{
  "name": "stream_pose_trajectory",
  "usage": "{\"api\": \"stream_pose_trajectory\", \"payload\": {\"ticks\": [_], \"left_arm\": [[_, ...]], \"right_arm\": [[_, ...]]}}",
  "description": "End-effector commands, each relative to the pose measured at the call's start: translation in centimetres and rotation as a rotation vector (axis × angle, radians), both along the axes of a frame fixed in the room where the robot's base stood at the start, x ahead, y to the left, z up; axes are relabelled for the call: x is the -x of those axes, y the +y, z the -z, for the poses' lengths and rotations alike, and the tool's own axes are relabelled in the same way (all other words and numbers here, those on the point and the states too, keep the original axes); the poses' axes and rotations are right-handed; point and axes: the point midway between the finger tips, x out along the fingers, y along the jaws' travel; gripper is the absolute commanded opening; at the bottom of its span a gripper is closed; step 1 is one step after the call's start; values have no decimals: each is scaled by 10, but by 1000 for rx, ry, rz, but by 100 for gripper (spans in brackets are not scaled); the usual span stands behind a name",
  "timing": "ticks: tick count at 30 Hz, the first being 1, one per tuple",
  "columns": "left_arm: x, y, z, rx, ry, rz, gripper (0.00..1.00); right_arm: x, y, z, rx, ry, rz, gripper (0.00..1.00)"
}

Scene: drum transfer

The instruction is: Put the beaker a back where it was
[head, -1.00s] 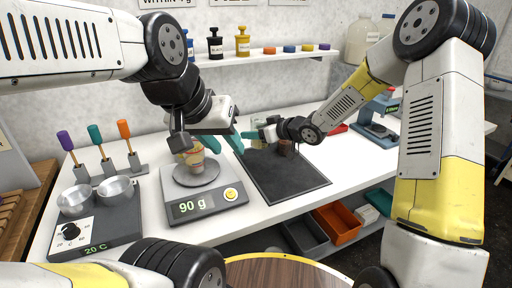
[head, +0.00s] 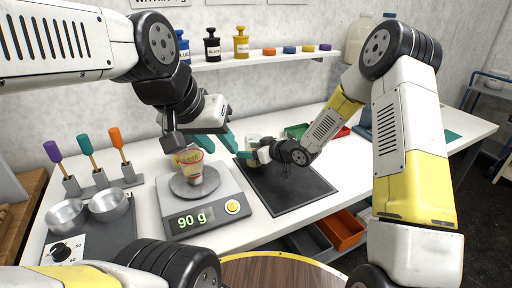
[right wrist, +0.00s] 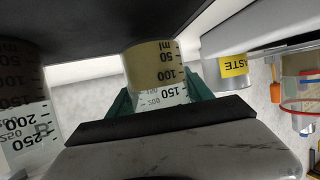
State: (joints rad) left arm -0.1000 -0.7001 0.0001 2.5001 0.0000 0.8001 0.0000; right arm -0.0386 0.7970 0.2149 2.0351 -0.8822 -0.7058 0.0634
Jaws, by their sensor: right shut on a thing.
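My right gripper (head: 256,152) is shut on a beaker of amber liquid (right wrist: 155,70), over the rear left of the black mat (head: 287,190). In the right wrist view, its base end faces the dark surface; I cannot tell if they touch. A beaker with dark contents, marked B (right wrist: 22,115), stands beside it. In the head view, my arm hides beaker B, and the held beaker is hard to make out. My left gripper (head: 216,143) is open, its teal fingers behind and right of the red-rimmed cup (head: 189,160) on the scale (head: 208,212).
A container labelled WASTE (right wrist: 234,68) is close to the held beaker in the right wrist view. The scale reads 90 g. Metal bowls (head: 108,205) and a rack of colored-handled tools (head: 101,183) are at left. The front of the mat is clear.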

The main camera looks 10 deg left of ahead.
Motion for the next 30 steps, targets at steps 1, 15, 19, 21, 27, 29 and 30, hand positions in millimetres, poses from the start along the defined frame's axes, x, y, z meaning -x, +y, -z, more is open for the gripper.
{"api": "stream_pose_trajectory", "payload": {"ticks": [1,15,19,21,27,29,30], "left_arm": [[0,0,0,0,0,0,36],[0,0,0,0,0,0,36],[0,0,0,0,0,0,36],[0,0,0,0,0,0,36],[0,0,0,0,0,0,36],[0,0,0,0,0,0,36],[0,0,0,0,0,0,36]], "right_arm": [[1,1,9,1,3,-1,5],[0,0,21,1,0,1,61],[0,0,20,1,0,1,81],[0,0,20,1,0,1,81],[0,0,19,0,0,1,81],[0,0,17,1,-1,1,81],[0,-2,15,1,-1,1,81]]}}
